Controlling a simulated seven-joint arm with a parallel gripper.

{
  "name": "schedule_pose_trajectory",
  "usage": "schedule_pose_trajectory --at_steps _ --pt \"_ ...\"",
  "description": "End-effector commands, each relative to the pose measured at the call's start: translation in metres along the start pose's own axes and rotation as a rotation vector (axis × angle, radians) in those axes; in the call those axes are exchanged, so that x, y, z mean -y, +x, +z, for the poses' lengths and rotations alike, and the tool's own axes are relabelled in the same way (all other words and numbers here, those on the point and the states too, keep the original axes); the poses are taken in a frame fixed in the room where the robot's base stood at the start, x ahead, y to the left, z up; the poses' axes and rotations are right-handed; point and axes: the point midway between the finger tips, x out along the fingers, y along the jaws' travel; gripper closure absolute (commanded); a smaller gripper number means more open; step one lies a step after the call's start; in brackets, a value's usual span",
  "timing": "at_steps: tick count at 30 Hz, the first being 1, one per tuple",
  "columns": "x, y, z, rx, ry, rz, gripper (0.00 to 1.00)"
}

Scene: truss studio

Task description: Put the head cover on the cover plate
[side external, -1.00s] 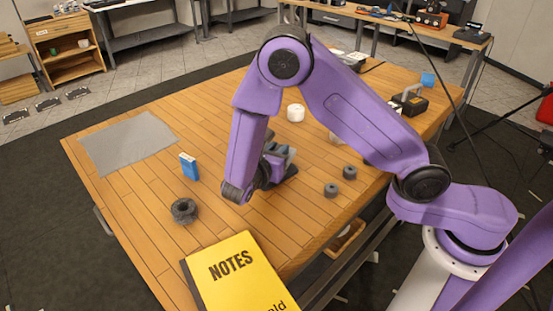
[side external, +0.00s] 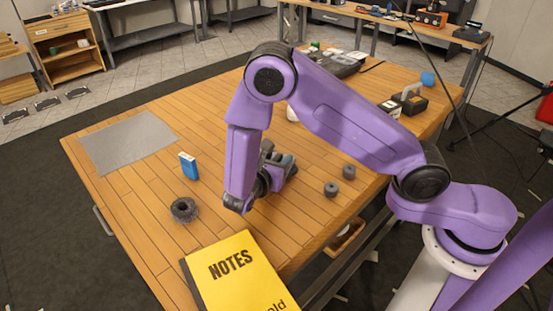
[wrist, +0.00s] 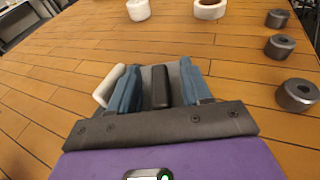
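My gripper (wrist: 157,85) hangs low over the middle of the table; it also shows partly hidden behind my wrist in the side view (side external: 280,163). Its two blue-grey fingers stand apart. A dark upright block (wrist: 159,88) and a grey surface show between them, with narrow gaps at the block's sides; I cannot tell whether these are a part or the gripper itself. A white rounded piece (wrist: 106,86) shows beside the left finger. I cannot tell for sure which things are the head cover and the cover plate.
Dark cylinders with holes (side external: 331,189) (side external: 349,172) stand to the right. White round pieces (wrist: 138,9) (wrist: 209,8) stand farther off. A dark ring (side external: 184,209), blue box (side external: 189,166), grey mat (side external: 127,143) and yellow notebook (side external: 238,277) lie left and front. Bare wood lies between.

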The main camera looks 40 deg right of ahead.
Motion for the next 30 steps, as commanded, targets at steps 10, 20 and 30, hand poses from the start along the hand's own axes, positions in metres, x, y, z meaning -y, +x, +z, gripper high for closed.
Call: schedule_pose_trajectory --at_steps 10,20,30 --pt "-0.001 -0.029 0.003 0.0 0.001 0.006 0.52" --pt "-0.001 -0.093 0.003 -0.002 0.001 0.004 0.52" --pt "0.0 -0.121 0.003 0.0 0.0 -0.001 0.52"
